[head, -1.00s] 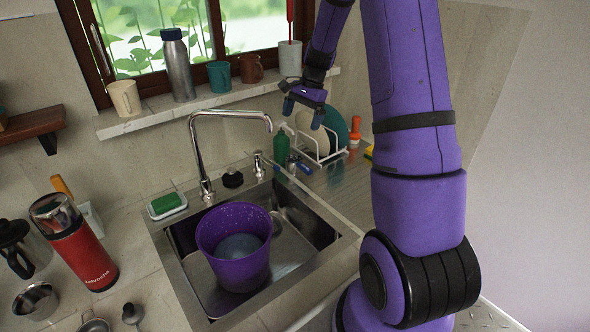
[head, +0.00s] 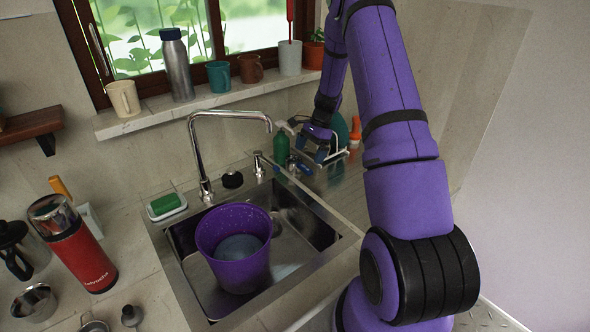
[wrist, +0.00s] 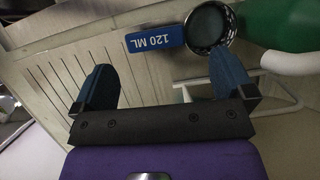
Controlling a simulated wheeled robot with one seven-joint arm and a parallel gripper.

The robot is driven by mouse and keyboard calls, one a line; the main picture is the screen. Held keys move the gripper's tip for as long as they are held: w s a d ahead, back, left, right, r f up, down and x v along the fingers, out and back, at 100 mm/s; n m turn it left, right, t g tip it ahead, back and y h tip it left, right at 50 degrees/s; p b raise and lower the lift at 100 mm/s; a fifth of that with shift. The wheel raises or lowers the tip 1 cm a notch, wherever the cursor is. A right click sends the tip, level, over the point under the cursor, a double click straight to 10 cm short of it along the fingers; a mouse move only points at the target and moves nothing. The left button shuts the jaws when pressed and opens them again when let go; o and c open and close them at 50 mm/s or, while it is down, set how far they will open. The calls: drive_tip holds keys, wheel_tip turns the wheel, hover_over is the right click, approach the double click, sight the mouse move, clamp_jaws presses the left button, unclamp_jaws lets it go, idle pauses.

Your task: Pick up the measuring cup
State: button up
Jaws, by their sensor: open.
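The measuring cup (wrist: 207,28) has a round metal bowl and a blue handle marked "120 ML" (wrist: 152,42). In the wrist view it lies at the top, on the grooved metal drainboard. My gripper (wrist: 162,62) is open and empty, its two dark blue fingers spread apart. The handle shows just beyond the fingertips, and the bowl is above the right finger. In the head view my gripper (head: 312,148) is over the drainboard right of the faucet, and the cup's blue part (head: 301,167) shows just below it, mostly hidden.
A green bottle (head: 281,147) and a dish rack (head: 333,157) stand close to my gripper. The steel faucet (head: 196,150) and the sink with a purple bucket (head: 222,265) are to the left. The window sill (head: 150,121) holds mugs and a flask.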

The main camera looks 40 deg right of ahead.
sight(304, 166)
drive_tip(key=shift+x, duration=3.25)
drive_tip(key=shift+c, duration=0.5)
drive_tip(key=c, duration=0.8)
drive_tip(key=shift+r, duration=0.2)
drive_tip(key=shift+r, duration=1.5)
drive_tip(key=shift+s+a+r, duration=0.15)
drive_tip(key=shift+s, duration=0.15)
drive_tip(key=shift+s+a+r, duration=0.25)
drive_tip(key=shift+s+a, duration=0.75)
drive_tip(key=shift+s, duration=1.35)
drive_tip(key=shift+s+a+r, duration=0.2)
drive_tip(key=shift+s+a, duration=0.75)
drive_tip(key=shift+s, duration=1.4)
drive_tip(key=shift+s+a+r, duration=0.25)
drive_tip(key=shift+s+a, duration=0.75)
drive_tip(key=shift+s, duration=1.35)
